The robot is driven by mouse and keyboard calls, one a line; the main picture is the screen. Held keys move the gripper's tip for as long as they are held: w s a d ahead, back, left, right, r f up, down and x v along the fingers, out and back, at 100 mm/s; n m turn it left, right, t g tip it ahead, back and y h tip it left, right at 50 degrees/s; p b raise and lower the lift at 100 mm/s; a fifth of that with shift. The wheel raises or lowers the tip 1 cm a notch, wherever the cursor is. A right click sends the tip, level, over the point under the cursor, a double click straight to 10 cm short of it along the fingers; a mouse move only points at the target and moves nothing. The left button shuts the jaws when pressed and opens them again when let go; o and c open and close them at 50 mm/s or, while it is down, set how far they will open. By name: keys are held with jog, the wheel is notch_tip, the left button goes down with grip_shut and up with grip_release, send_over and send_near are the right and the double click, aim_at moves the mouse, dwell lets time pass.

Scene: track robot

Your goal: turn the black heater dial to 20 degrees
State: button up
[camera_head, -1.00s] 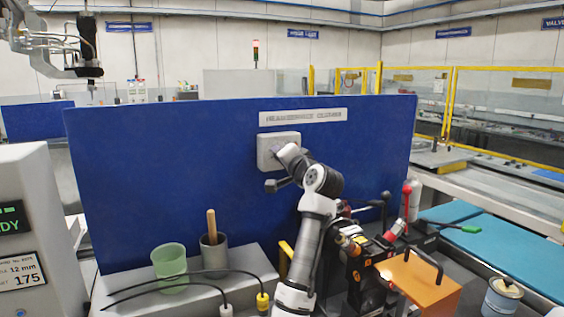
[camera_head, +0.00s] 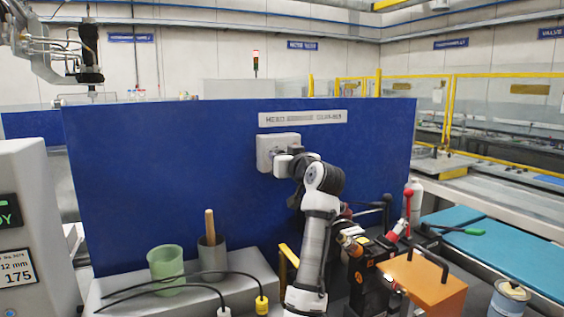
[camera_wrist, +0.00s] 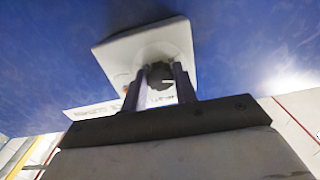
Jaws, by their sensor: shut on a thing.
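The heater box (camera_head: 278,151) is a pale unit on the blue panel. It also shows in the wrist view (camera_wrist: 112,58). The black dial (camera_wrist: 159,73) sits on a round pale disc on the box's face. In the wrist view my gripper (camera_wrist: 160,84) has its two fingers on either side of the dial, shut on it. A small white mark shows at the dial's side, but I cannot read any degree scale. In the head view my gripper (camera_head: 276,157) reaches the front of the box, and the dial is hidden there.
The blue panel (camera_head: 160,180) stands behind my arm. A green cup (camera_head: 167,268) and a grey cup (camera_head: 213,258) with a wooden handle stand on a ledge at lower left. An orange box (camera_head: 425,283) and black fixtures are close on my arm's right.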

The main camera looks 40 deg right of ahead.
jog(key=shift+n+b, duration=0.9)
jog(key=shift+n, duration=3.7)
jog(key=o, duration=1)
